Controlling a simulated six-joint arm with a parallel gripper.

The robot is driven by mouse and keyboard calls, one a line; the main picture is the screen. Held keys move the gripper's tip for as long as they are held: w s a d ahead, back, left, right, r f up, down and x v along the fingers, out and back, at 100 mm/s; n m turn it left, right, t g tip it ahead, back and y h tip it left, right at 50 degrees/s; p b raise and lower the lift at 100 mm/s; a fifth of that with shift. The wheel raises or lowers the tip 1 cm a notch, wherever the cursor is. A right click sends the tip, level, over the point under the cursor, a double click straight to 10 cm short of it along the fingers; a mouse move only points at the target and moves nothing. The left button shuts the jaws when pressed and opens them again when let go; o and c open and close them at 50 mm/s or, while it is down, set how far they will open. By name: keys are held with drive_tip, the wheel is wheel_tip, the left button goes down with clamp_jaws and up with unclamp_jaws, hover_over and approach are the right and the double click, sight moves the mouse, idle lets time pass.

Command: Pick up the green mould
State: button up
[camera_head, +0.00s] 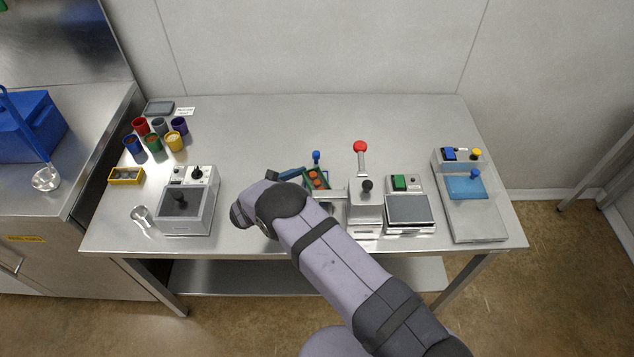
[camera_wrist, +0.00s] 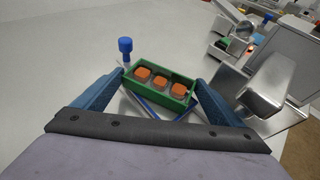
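The green mould (camera_wrist: 160,84) is a small rectangular tray holding three orange pieces. It lies between the two blue fingers of my gripper (camera_wrist: 160,80) in the wrist view, slightly skewed to them. One fingertip is close to each short end; whether they touch it is unclear. In the head view the mould (camera_head: 316,179) is near the middle of the table, partly hidden by my arm. One blue finger (camera_head: 291,173) shows just left of it. Whether the mould rests on something or is raised is unclear.
A blue-knobbed post (camera_wrist: 125,48) stands close behind the mould. A press with a red-knobbed lever (camera_head: 360,147) and a scale-like device (camera_head: 409,210) are close on the right. A grey machine (camera_head: 186,210) and several coloured cups (camera_head: 154,142) stand left. The back middle is clear.

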drive_tip(key=c, duration=0.5)
drive_tip(key=shift+r, duration=0.1)
drive_tip(key=s+a+b, duration=0.5)
drive_tip(key=s+a, duration=0.5)
drive_tip(key=s+a+b, duration=0.6)
drive_tip(key=s+a, duration=0.5)
drive_tip(key=shift+s+a+b, duration=0.2)
drive_tip(key=shift+a+b, duration=0.05)
drive_tip(key=shift+b, duration=0.05)
drive_tip(key=shift+s+a+b, duration=0.45)
drive_tip(key=shift+s+a, duration=0.15)
drive_tip(key=shift+s, duration=0.05)
